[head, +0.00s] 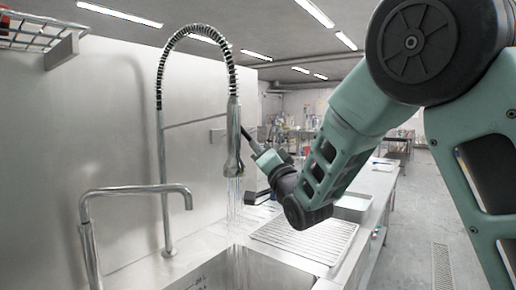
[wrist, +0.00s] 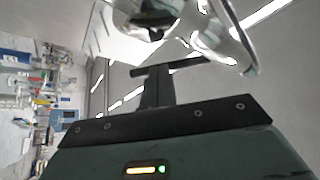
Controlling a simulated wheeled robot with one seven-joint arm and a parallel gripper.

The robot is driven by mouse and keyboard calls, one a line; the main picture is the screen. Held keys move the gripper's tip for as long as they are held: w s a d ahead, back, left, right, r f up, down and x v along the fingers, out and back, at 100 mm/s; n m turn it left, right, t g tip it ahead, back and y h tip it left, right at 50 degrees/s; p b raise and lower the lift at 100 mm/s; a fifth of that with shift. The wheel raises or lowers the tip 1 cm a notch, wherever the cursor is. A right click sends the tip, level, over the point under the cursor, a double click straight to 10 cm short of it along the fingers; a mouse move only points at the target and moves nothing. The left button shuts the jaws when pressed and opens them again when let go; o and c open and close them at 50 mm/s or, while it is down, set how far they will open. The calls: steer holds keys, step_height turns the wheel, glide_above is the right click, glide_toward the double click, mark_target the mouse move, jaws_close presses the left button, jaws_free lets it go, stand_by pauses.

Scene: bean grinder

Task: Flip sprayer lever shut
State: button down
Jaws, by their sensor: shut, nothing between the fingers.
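The chrome sprayer (head: 233,150) hangs upright from the coiled spring hose, and water streams from its lower end. My gripper (head: 244,131) is shut and empty, reaching in from the right with its dark fingertips close beside the sprayer. In the wrist view my shut fingers (wrist: 168,70) point toward the chrome sprayer (wrist: 150,12) at the top edge. A curved chrome piece (wrist: 225,38), possibly the lever, passes close by the fingertips there. I cannot tell whether they touch. The lever is not distinct in the head view.
A sink basin (head: 245,272) lies below the sprayer, with a ribbed drainboard (head: 310,238) to its right. A second bent faucet (head: 135,190) stands at the left. A steel wall is behind, and a wire rack (head: 35,30) hangs at upper left.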

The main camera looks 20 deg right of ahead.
steer(key=shift+d+n+b, duration=0.15)
steer(key=shift+n+b, duration=0.15)
steer(key=shift+b, duration=0.3)
steer(key=shift+w+r+n+y+b, duration=0.1)
steer(key=shift+n+y+b, duration=0.2)
steer(key=shift+y+b, duration=0.1)
steer(key=shift+d+n+y+b, duration=0.15)
steer(key=shift+n+y+b, duration=0.15)
steer(key=shift+b, duration=0.15)
steer(key=shift+w+d+r+n+g+y+b, duration=0.3)
steer(key=shift+r+n+g+y+b, duration=0.25)
steer(key=shift+n+y+b, duration=1.25)
steer(key=shift+w+d+r+n+g+y+b, duration=0.25)
steer(key=shift+r+n+y+b, duration=0.6)
steer(key=shift+n+b, duration=1.05)
steer(key=shift+w+d+r+n+g+y+b, duration=0.25)
steer(key=shift+r+n+g+y+b, duration=0.2)
steer(key=shift+n+y+b, duration=1.5)
steer(key=shift+n+h+p, duration=0.4)
steer(key=shift+n+p, duration=0.15)
steer(key=shift+p, duration=0.1)
